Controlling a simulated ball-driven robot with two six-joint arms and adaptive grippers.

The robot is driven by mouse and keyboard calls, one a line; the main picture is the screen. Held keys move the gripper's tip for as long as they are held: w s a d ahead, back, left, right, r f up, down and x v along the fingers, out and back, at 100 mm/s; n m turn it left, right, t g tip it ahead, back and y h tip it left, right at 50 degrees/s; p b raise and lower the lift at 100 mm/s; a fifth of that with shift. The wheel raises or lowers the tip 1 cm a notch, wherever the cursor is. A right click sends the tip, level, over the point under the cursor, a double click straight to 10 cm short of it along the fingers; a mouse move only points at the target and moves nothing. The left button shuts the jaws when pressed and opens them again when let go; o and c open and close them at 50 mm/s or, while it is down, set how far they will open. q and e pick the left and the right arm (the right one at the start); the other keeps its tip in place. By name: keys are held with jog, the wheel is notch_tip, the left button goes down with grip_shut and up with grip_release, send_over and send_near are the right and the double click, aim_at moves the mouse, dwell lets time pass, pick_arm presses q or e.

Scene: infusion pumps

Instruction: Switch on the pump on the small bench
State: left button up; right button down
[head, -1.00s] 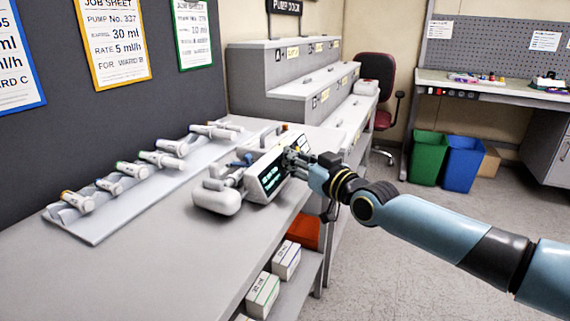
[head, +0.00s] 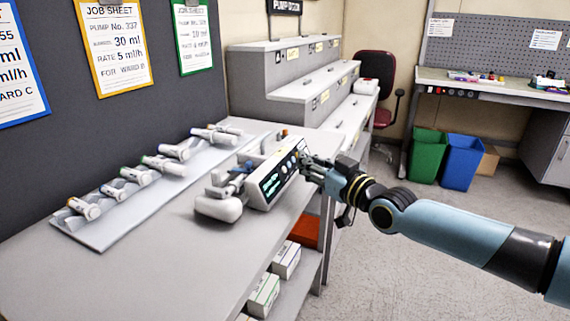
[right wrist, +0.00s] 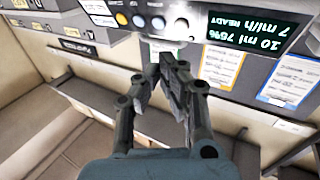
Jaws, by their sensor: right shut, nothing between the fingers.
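The pump (head: 283,175) stands on the bench top near its right edge, a white box with a dark screen and a row of buttons. Its screen is lit; in the right wrist view the screen (right wrist: 270,32) reads 10 ml, 75%, 7 ml/h, READY. Yellow, blue and pale round buttons (right wrist: 140,20) sit in a row beside it. My right gripper (head: 308,165) is at the button end of the pump's front. In the right wrist view its fingers (right wrist: 174,60) are together and empty, just below the button row; I cannot tell whether they touch the pump. My left gripper is out of view.
A grey rack (head: 105,232) of several syringes lies along the wall behind the pump. Stepped grey drawers (head: 290,75) stand beyond the bench. Boxes (head: 264,295) and a red bin (head: 305,232) sit on the shelf below. The bench's front left is clear.

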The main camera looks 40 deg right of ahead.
jog(key=shift+s+d+r+p, duration=0.3)
jog(key=shift+s+p, duration=0.15)
jog(key=shift+s, duration=0.15)
jog(key=shift+s+d+r+p, duration=0.3)
jog(key=shift+s+p, duration=0.1)
jog(key=shift+s, duration=0.15)
